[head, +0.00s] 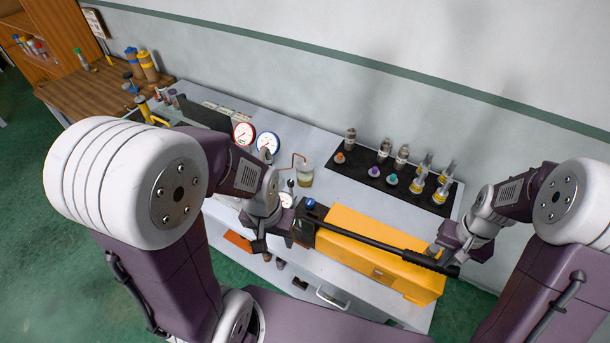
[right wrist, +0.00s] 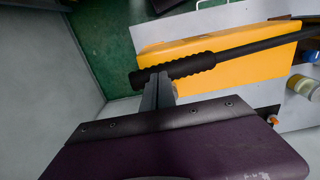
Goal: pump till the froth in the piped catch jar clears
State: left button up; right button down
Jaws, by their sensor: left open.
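The catch jar (head: 305,176) is a small clear jar with pale yellowish contents, and a copper pipe (head: 292,157) runs into it. Froth is too small to make out. The yellow pump (head: 365,243) sits at the bench's front, with a long black lever (head: 350,233) lying low along it. My right gripper (head: 442,259) is at the lever's ribbed grip (right wrist: 185,70); its fingers (right wrist: 157,92) meet the grip and appear shut on it. My left gripper (head: 274,243) is open and empty, near the pump's left end, in front of the gauges.
Two dial gauges, one red-rimmed (head: 244,133) and one blue-rimmed (head: 268,143), stand left of the jar. A black mat (head: 352,174) with several bottles and fittings lies at the back right. A wooden table (head: 95,92) stands far left. The wall closes the back.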

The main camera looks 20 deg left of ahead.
jog(key=shift+s+d+f+b, duration=0.1)
jog(key=shift+d+f+b, duration=0.1)
jog(key=shift+f+b, duration=0.55)
jog(key=shift+d+f+b, duration=0.15)
jog(key=shift+f+b, duration=0.15)
jog(key=shift+f, duration=0.7)
jog(key=shift+r, duration=0.1)
jog(key=f+b, duration=0.2)
jog(key=f, duration=0.1)
jog(key=f+b, duration=0.1)
jog(key=shift+d+f, duration=0.25)
jog(key=shift+f, duration=0.15)
jog(key=shift+s+r, duration=0.1)
jog(key=shift+s, duration=0.05)
